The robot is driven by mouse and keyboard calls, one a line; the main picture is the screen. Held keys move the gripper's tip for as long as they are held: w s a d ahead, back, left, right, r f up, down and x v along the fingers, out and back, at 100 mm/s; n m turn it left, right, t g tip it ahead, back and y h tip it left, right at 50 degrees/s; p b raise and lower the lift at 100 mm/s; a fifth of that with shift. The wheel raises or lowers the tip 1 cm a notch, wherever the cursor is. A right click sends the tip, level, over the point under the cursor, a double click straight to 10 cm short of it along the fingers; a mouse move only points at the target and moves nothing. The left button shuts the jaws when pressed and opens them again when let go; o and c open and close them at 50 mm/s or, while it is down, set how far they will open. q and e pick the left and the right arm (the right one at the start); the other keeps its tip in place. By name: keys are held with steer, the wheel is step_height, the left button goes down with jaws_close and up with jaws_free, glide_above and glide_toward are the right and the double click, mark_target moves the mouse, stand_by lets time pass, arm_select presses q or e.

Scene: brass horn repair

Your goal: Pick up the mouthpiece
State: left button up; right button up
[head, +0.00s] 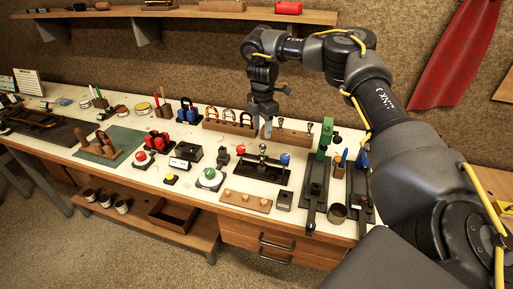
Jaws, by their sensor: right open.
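My right gripper (267,130) hangs down from my arm at the back middle of the workbench, fingers pointing down. It is open, though the gap between the fingers is hard to make out. It is by the left end of a wooden rack (296,140). Small, dark, cup-like pieces, which look like mouthpieces (309,127), stand upright in this rack, to the right of the gripper. Whether anything stands between or behind the fingers is too small to tell. My left gripper is out of view.
A wooden block with red and dark horseshoe-shaped pieces (228,121) stands left of the gripper. A green upright tool (324,139) stands to the right. A black fixture with red and blue knobs (262,167) and a green button (209,176) are in front. The bench is crowded.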

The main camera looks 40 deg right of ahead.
mark_target(263, 145)
steer(key=f, duration=0.1)
steer(key=s+f, duration=0.1)
steer(key=f, duration=0.1)
steer(key=shift+s+d, duration=0.1)
steer(key=shift+d, duration=0.05)
steer(key=shift+w+d+f, duration=0.1)
steer(key=shift+f, duration=0.45)
steer(key=shift+w+d+f, duration=0.1)
steer(key=shift+f, duration=0.4)
steer(key=shift+a+f, duration=0.1)
steer(key=shift+f, duration=0.1)
steer(key=shift+a+p, duration=0.1)
steer(key=shift+p, duration=0.3)
step_height(263, 145, down, 5)
steer(key=shift+w+r+p, duration=0.15)
steer(key=shift+p, duration=1)
steer(key=shift+f, duration=0.25)
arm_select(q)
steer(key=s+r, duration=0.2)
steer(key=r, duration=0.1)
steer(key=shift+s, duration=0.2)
arm_select(e)
steer(key=shift+a, duration=0.1)
jaws_close()
